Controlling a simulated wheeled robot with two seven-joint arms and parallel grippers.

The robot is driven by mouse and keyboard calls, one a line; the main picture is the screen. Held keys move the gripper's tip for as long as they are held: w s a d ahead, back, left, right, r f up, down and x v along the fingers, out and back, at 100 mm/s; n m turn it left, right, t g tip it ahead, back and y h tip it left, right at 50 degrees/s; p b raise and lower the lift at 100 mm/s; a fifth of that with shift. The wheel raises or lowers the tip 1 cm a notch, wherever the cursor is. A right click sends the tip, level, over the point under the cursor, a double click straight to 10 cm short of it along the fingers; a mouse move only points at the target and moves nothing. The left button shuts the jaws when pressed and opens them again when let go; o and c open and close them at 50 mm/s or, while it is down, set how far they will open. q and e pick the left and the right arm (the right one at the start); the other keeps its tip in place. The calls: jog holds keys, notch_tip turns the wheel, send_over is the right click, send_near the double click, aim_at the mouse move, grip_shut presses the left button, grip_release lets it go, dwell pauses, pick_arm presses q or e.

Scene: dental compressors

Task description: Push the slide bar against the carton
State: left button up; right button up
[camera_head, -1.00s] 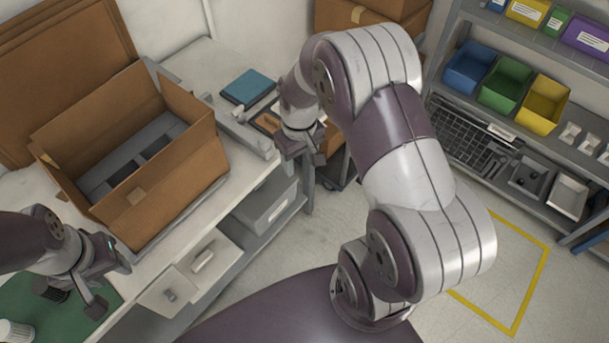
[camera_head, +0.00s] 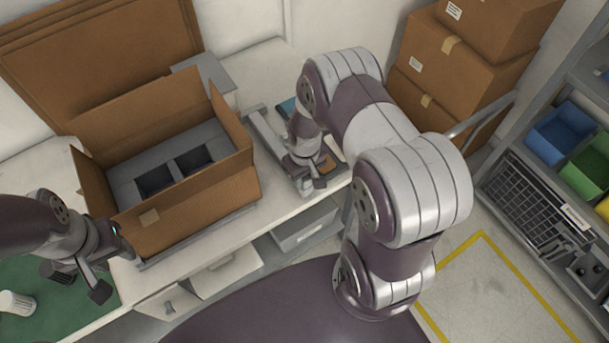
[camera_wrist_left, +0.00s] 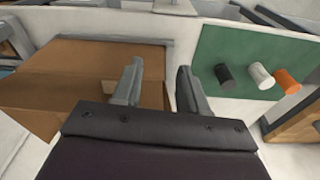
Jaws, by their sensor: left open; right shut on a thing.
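The open brown carton (camera_head: 195,212) stands on the workbench with a grey insert inside; part of it also shows in the left wrist view (camera_wrist_left: 95,62). The grey slide bar (camera_head: 268,140) lies to its right, with a strip of bench visible between them. My right gripper (camera_head: 312,184) is at the near end of the bar and appears shut on it; the fingertips are partly hidden. My left gripper (camera_head: 80,282) is open and empty, left of the carton's near corner. Its two fingers are apart in the left wrist view (camera_wrist_left: 158,72).
A green mat (camera_head: 45,315) with a white cylinder (camera_head: 17,303) lies at the left. A blue item (camera_head: 288,107) is partly hidden behind my right arm. Stacked boxes (camera_head: 460,65) and a shelf with bins (camera_head: 560,132) stand at the right.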

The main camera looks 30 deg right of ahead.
grip_shut()
jog(key=shift+s+a+r+p, duration=0.1)
jog(key=shift+a+p, duration=0.1)
jog(key=shift+a, duration=0.95)
jog(key=shift+s+a+p, duration=0.1)
jog(key=shift+a+p, duration=0.05)
jog(key=shift+a, duration=0.95)
jog(key=o, duration=0.9)
grip_release()
jog(key=shift+c, duration=0.2)
jog(key=shift+s, duration=0.2)
notch_tip(320, 180, up, 13)
jog(key=shift+b, duration=0.45)
